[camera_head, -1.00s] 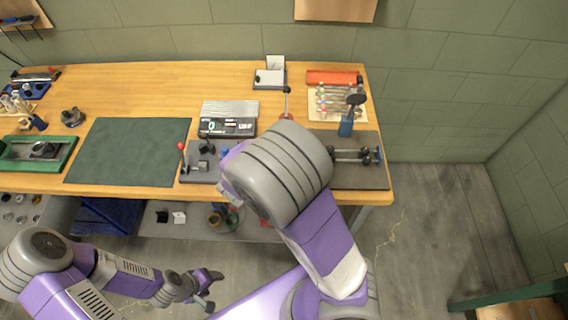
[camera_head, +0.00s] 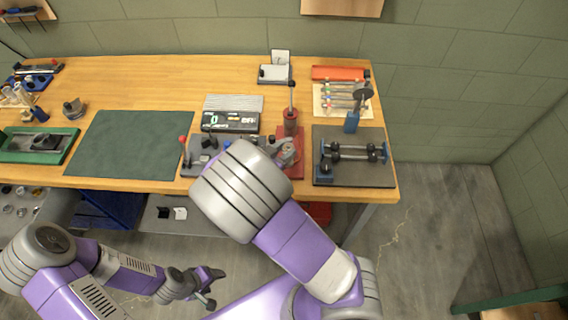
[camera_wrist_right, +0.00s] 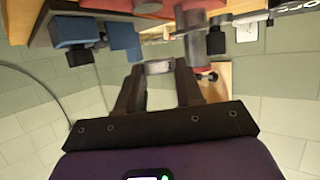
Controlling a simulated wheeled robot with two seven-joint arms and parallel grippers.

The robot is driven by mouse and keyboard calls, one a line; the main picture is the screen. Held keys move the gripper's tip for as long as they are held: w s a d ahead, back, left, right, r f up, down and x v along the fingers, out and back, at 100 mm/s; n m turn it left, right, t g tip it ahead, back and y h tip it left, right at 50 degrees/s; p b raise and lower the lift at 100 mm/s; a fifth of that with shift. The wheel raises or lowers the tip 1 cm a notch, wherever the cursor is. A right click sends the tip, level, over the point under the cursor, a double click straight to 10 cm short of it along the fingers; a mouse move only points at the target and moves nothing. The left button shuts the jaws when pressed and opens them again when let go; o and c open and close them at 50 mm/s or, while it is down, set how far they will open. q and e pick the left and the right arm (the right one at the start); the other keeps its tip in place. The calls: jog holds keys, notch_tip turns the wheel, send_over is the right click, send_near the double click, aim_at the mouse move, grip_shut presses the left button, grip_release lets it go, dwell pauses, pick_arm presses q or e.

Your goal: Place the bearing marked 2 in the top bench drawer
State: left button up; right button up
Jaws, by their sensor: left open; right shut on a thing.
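My right gripper (camera_wrist_right: 158,80) is shut on a small metallic grey piece (camera_wrist_right: 158,67) that looks like the edge of a bearing; no number is readable. In the head view my right forearm hides that gripper and the piece. My left gripper (camera_head: 209,286) is open and empty, low in front of the bench. I cannot tell for certain which part under the bench is the top drawer. A blue unit (camera_head: 91,212) shows below the bench's front edge, and a grey tray (camera_head: 40,209) with several small round parts lies to its left.
The wooden bench (camera_head: 155,73) carries a green mat (camera_head: 126,145), a red press (camera_head: 290,122), a dumbbell-like rack on a dark mat (camera_head: 322,133) and a display unit (camera_head: 230,122). My right forearm covers the bench's front edge near the middle. Floor at the right (camera_head: 440,235) is clear.

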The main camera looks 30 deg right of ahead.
jog(key=shift+f+b, duration=0.55)
jog(key=shift+f, duration=1.9)
jog(key=shift+f, duration=0.1)
jog(key=o, duration=1.1)
jog(key=shift+o, duration=0.2)
